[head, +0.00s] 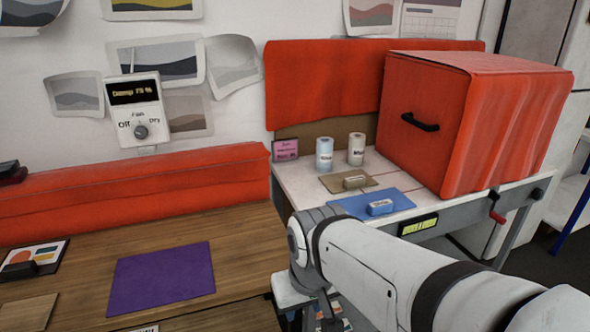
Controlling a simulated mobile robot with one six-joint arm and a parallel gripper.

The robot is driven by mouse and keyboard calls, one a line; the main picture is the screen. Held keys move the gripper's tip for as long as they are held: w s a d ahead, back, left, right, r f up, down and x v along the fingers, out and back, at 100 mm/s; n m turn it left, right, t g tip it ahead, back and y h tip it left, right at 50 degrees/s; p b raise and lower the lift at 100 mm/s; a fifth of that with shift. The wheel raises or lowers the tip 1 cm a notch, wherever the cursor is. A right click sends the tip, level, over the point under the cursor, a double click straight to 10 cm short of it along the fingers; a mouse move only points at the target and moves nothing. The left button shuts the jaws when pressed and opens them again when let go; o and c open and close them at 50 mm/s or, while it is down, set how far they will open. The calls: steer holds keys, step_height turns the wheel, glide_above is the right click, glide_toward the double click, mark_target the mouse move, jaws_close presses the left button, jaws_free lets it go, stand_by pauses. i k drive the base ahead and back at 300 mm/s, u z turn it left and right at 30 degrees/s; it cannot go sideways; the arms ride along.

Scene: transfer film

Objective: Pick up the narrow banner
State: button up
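I cannot tell for sure which thing is the narrow banner. A long, low red covered shape (130,192) lies along the back of the wooden table at left. A wide red sheet (318,82) stands upright behind the white workbench. A flat purple sheet (162,277) lies on the wooden table. My white arm reaches in from the lower right and bends down at the bottom middle. My gripper is not in view.
The white workbench (300,181) holds a large red box (455,125) with a black handle, two small jars (324,154), a blue mat (350,206) and a tan mat (338,182). A dial box (138,112) hangs on the wall. Bare wooden tabletop (240,240) surrounds the purple sheet.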

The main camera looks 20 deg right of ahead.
mark_target(354, 179)
steer(key=u, duration=0.05)
steer(key=k, duration=0.5)
steer(key=z, duration=1.75)
steer(key=i, duration=1)
steer(key=u, duration=0.6)
steer(key=i, duration=1)
steer(key=u, duration=0.05)
